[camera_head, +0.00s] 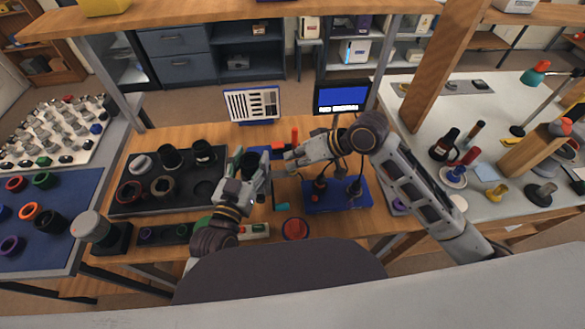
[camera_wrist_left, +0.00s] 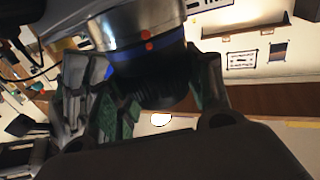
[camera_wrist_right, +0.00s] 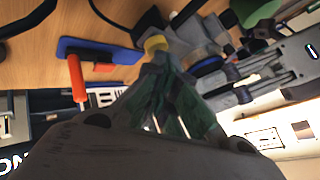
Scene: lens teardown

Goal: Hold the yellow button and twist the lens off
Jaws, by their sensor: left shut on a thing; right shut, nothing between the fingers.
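The lens shows in the left wrist view as a black barrel (camera_wrist_left: 155,88) with a blue band, against a silver ring (camera_wrist_left: 140,25) with red dots. My left gripper (camera_wrist_left: 155,110) is shut on the black barrel, one finger on each side. In the head view the left gripper (camera_head: 254,165) sits at mid-table, largely covering the lens. The yellow button (camera_wrist_right: 155,44) shows in the right wrist view, right at the tips of my right gripper (camera_wrist_right: 166,62). Its fingers are shut with nothing between them. I cannot tell whether the tips touch the button. The right gripper (camera_head: 289,160) also shows in the head view.
A dark tray (camera_head: 120,208) with lens parts stands left of the grippers. A blue mat (camera_head: 340,197) with dark tools lies to the right. A red-handled tool (camera_wrist_right: 77,82) is close to the right gripper. A small screen (camera_head: 341,96) stands behind. A red button (camera_head: 295,228) is in front.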

